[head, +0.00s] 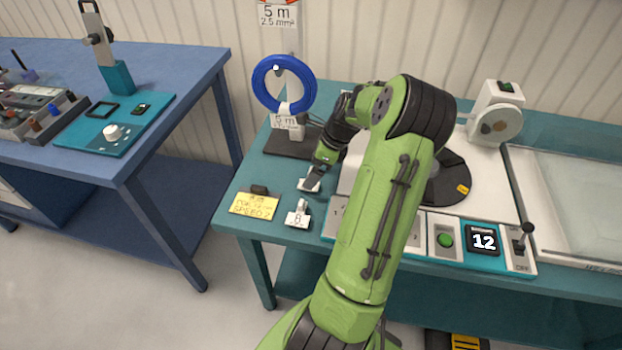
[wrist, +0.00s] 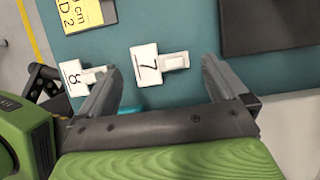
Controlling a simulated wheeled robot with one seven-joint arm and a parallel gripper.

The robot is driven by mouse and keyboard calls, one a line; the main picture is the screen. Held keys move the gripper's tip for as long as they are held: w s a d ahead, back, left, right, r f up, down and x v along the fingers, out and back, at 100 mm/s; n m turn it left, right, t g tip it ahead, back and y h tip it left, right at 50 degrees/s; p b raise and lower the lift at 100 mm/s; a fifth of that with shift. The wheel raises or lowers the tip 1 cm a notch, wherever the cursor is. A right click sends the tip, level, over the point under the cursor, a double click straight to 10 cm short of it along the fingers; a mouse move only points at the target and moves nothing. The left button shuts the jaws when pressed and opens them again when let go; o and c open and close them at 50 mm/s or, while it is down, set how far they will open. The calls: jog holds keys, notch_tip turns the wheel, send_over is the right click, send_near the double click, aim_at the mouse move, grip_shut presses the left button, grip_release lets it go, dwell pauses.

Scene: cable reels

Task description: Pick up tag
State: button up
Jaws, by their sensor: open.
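A white tag marked 7 (wrist: 146,65) lies on the teal table in the wrist view, with a raised clip on its right side. It shows partly under my gripper (head: 314,178) in the head view (head: 307,186). My gripper is open, and in the wrist view its two fingers (wrist: 160,70) stand either side of the 7 tag, apart from it. A second white tag marked 8 (wrist: 74,78) lies to the left, partly behind the left finger; in the head view it lies near the table's front edge (head: 298,218).
A yellow note (head: 254,205) lies left of the tags. A blue cable coil (head: 262,88) hangs on a stand with a dark base (head: 279,143) behind. A blue table (head: 190,80) stands further left.

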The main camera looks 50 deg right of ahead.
jog(key=b+x, duration=0.1)
jog(key=x, duration=0.2)
jog(key=shift+w+f, duration=0.1)
jog(key=shift+f, duration=0.25)
jog(key=shift+r, duration=0.15)
jog(key=shift+c, duration=0.8)
jog(key=c, duration=0.7)
notch_tip(320, 180, up, 10)
jog(key=p, duration=0.3)
jog(key=shift+p, duration=0.4)
